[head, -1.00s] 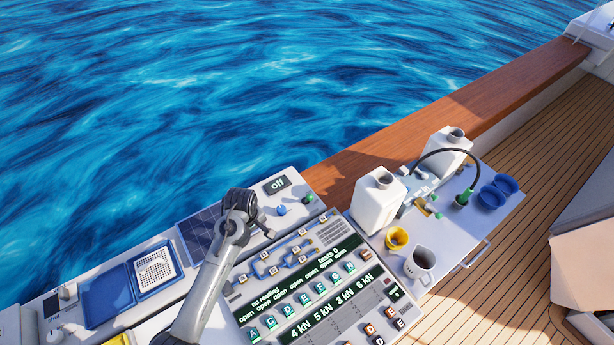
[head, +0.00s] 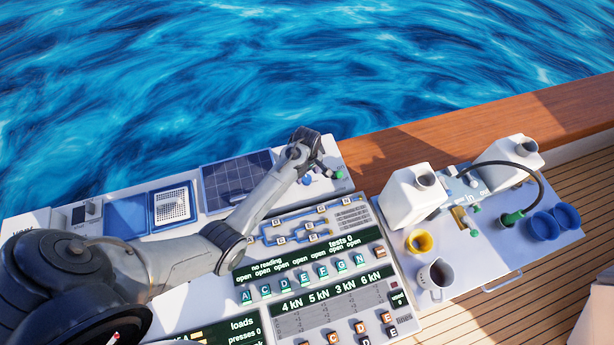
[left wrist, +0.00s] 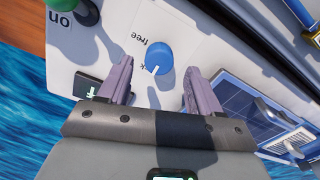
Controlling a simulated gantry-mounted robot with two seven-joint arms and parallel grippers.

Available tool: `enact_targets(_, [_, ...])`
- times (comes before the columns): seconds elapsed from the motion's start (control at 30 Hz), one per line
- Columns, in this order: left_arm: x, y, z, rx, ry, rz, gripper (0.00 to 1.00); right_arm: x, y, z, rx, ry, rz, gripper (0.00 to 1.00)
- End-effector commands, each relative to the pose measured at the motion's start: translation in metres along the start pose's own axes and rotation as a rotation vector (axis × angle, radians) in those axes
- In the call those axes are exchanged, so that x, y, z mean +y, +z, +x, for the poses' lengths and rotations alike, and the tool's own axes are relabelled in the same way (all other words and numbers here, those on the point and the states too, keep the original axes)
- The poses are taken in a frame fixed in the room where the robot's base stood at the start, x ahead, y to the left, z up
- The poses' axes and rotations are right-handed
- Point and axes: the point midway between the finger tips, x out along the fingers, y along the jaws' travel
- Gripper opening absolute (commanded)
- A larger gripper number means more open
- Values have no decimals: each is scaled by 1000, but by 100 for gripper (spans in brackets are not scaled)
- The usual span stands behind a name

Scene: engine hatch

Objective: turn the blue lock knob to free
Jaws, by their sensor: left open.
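The blue lock knob (left wrist: 160,57) is round, with a white pointer line, and sits on a white panel. In the left wrist view the line points down and slightly left. The word "free" (left wrist: 130,37) is printed beside it, and part of another label ending in "k" (left wrist: 138,68) is partly hidden. My left gripper (left wrist: 160,68) is open, its fingers on either side of the knob; I cannot tell whether they touch it. In the head view the knob (head: 306,180) shows just below my left gripper (head: 318,150). My right gripper is out of view.
A green knob (left wrist: 72,30) marked "on" stands close by. A solar panel (head: 237,180) lies left of the knob. The console display (head: 300,262) is nearer me. White canisters (head: 412,200), cups and a hose stand at right. Sea lies beyond the wooden rail (head: 450,135).

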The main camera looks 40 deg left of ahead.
Motion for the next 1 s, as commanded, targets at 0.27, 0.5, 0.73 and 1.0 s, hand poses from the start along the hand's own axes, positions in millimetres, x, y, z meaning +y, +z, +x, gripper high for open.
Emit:
enact_targets(0.27, [0,0,29,-1,0,-1,64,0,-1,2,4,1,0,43])
enact_targets(0.5, [0,0,35,0,2,-1,64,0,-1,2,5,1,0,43])
enact_targets(0.73, [0,0,35,0,1,-1,55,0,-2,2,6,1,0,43])
enact_targets(1.0, [0,0,35,0,1,-1,14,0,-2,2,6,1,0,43])
